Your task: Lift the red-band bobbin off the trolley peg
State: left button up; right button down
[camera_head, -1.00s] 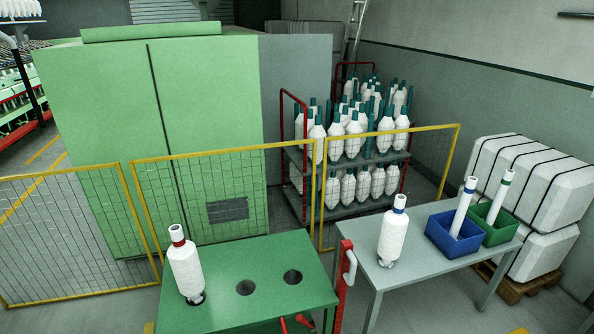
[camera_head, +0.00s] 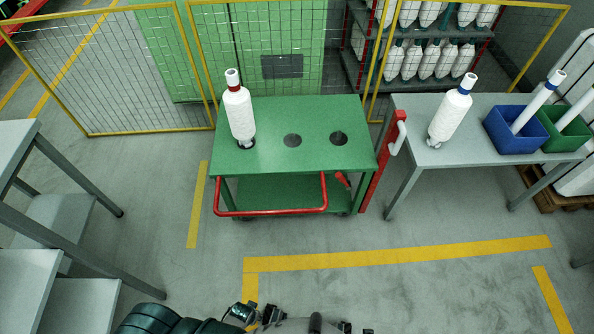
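The red-band bobbin (camera_head: 240,113) is a white wound package with a red band below its white tube top. It stands nearly upright at the left position of the green trolley (camera_head: 300,165). The peg inside it is hidden; a dark ring shows at its foot. Two dark round holders (camera_head: 292,140) and (camera_head: 339,138) to its right on the trolley top are empty. Parts of my own body show at the bottom edge, well short of the trolley. I see no fingers of either gripper there.
The trolley has a red handle (camera_head: 272,212) at its front. A grey table (camera_head: 480,150) at right holds a blue-band bobbin (camera_head: 452,110), a blue bin (camera_head: 500,138) and a green bin (camera_head: 575,140). Yellow mesh fencing (camera_head: 110,70) stands behind. Grey shelving (camera_head: 45,190) is at left. Floor before the trolley is clear.

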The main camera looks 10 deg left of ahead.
aim_at(236, 101)
jog(key=i+l+u, duration=0.25)
jog(key=i+l, duration=0.15)
jog(key=i+l+u, duration=0.2)
jog(key=i+l, duration=0.15)
jog(key=l, duration=0.2)
